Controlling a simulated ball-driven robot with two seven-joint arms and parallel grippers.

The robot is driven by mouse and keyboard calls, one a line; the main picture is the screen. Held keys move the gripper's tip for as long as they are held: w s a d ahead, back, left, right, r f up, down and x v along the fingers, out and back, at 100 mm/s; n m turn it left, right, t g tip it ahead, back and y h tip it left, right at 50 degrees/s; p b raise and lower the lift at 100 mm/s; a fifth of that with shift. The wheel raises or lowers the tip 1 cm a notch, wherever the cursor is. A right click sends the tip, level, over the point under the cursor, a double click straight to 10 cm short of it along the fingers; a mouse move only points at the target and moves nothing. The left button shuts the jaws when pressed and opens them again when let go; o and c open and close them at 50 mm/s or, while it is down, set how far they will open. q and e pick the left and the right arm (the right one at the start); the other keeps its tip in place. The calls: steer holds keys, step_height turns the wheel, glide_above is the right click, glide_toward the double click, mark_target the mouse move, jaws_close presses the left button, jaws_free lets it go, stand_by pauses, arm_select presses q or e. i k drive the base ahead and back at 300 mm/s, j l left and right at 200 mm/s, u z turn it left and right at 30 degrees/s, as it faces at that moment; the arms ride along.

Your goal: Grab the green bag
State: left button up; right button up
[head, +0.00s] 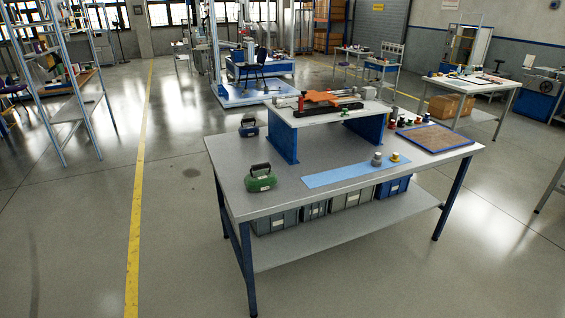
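A green bag (260,183) with a dark arched handle stands upright near the left front part of a grey worktable (237,203) with blue legs. The handle is on top and nothing covers the bag. Neither of my grippers is in the head view.
On the table are a blue bag (249,128), a raised shelf (291,123) with tools, a light blue strip (345,172) and a brown board (434,138). Bins (351,198) sit below. Open floor with a yellow line (136,215) lies left of the table.

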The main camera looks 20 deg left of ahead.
mark_target(257, 181)
steer(key=i+u, duration=0.15)
steer(key=i, duration=0.3)
steer(key=i+l+u, duration=0.15)
steer(key=i, duration=0.3)
steer(key=i+l+u, duration=0.15)
steer(key=i, duration=0.35)
